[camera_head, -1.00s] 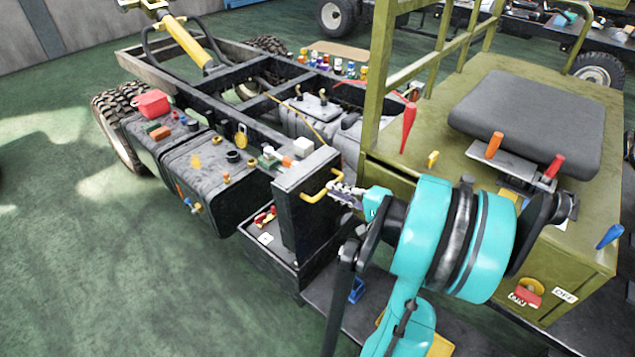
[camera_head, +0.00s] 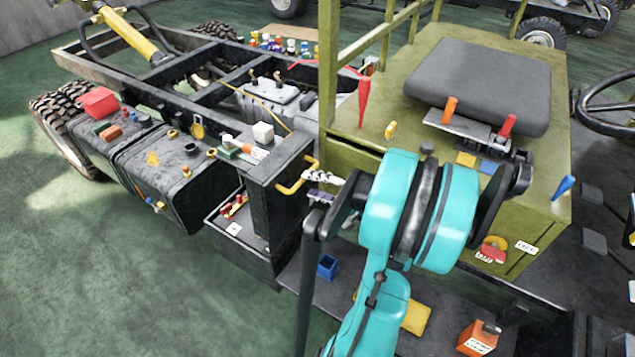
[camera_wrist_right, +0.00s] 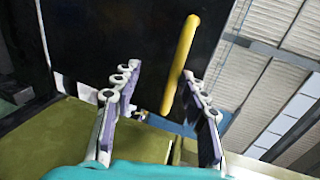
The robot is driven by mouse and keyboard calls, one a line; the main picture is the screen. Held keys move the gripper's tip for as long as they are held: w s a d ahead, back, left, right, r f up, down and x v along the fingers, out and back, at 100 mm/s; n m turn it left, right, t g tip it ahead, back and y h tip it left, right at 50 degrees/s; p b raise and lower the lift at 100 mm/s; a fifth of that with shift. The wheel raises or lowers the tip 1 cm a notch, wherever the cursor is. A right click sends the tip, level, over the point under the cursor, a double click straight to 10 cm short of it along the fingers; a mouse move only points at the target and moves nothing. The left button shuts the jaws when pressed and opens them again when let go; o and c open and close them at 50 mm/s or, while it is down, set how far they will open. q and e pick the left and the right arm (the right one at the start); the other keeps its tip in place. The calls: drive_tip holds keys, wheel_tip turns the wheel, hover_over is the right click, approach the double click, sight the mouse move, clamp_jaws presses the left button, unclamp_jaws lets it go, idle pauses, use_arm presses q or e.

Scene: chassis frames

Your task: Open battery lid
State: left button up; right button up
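The black battery lid (camera_head: 262,195) stands upright above the battery box (camera_head: 228,240) in the head view. The box is open, and red terminals (camera_head: 236,206) show inside it. A yellow handle (camera_head: 290,187) sticks out from the lid's right side. My right gripper (camera_head: 322,180) is just right of the handle. In the right wrist view, its two fingers (camera_wrist_right: 160,112) are spread apart, with the yellow handle (camera_wrist_right: 182,60) showing between and beyond them. The fingers do not appear closed on it. My left gripper is not in view.
The olive seat base (camera_head: 450,130) with a grey cushion (camera_head: 485,85) stands right of the lid, close to my right arm. Black tanks (camera_head: 165,160) lie to the left. A blue box (camera_head: 327,267) sits on the low step. The green floor at lower left is clear.

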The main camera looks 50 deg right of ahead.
drive_tip(key=shift+w+f, duration=0.1)
drive_tip(key=shift+w, duration=0.05)
drive_tip(key=a+v, duration=0.1)
drive_tip(key=v, duration=1.1)
drive_tip(key=shift+d+r, duration=0.25)
drive_tip(key=shift+d, duration=0.15)
